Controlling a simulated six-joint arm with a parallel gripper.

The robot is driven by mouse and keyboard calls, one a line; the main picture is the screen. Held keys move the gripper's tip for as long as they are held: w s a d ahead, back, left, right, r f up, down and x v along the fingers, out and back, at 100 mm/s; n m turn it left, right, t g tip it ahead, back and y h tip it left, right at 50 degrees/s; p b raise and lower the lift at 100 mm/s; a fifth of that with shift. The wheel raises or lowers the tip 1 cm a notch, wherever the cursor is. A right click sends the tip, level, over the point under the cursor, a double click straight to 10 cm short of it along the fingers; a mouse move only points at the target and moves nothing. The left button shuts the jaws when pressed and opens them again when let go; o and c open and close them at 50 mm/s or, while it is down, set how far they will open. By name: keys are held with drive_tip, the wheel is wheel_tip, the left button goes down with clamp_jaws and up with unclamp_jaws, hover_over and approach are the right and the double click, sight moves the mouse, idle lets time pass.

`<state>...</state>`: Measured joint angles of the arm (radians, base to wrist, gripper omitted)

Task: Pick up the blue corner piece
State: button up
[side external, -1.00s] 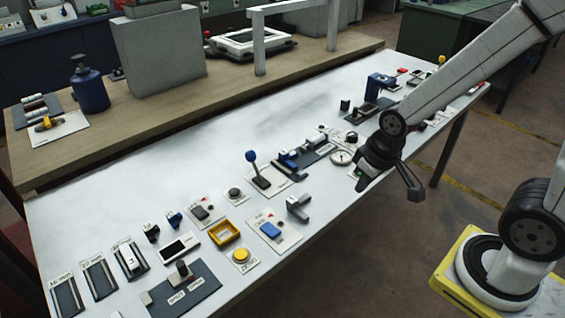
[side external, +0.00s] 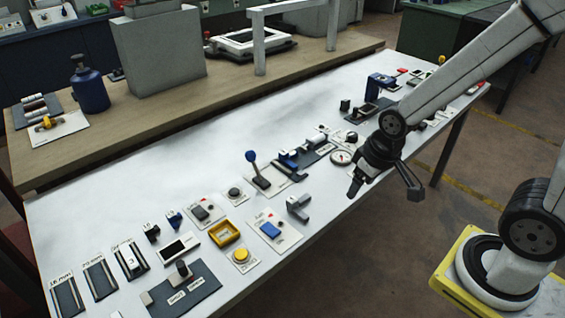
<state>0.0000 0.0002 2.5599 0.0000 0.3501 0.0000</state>
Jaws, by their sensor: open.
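A small blue piece (side external: 174,219) stands on the white table left of centre, beside a small black piece (side external: 151,232). It looks like the blue corner piece, but it is too small to tell its exact shape. My gripper (side external: 384,187) hangs at the table's front edge, right of centre, far to the right of the small blue piece. Its two fingers are spread apart and nothing shows between them.
A blue-knobbed lever (side external: 252,158), a grey angled piece (side external: 298,207), a yellow frame (side external: 225,233) and a yellow button (side external: 241,255) stand on the table. A blue bracket (side external: 381,80) stands farther right. The table's back middle strip is clear.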

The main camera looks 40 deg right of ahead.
drive_tip(key=shift+w, duration=0.1)
drive_tip(key=t, duration=0.2)
approach(285, 153)
drive_tip(key=f, duration=0.1)
drive_tip(key=shift+w+d+f, duration=0.15)
drive_tip(key=shift+w+f, duration=0.1)
drive_tip(key=shift+f, duration=0.05)
drive_tip(key=shift+x, duration=1.3)
drive_tip(key=shift+f, duration=0.1)
drive_tip(key=shift+x, duration=2.5)
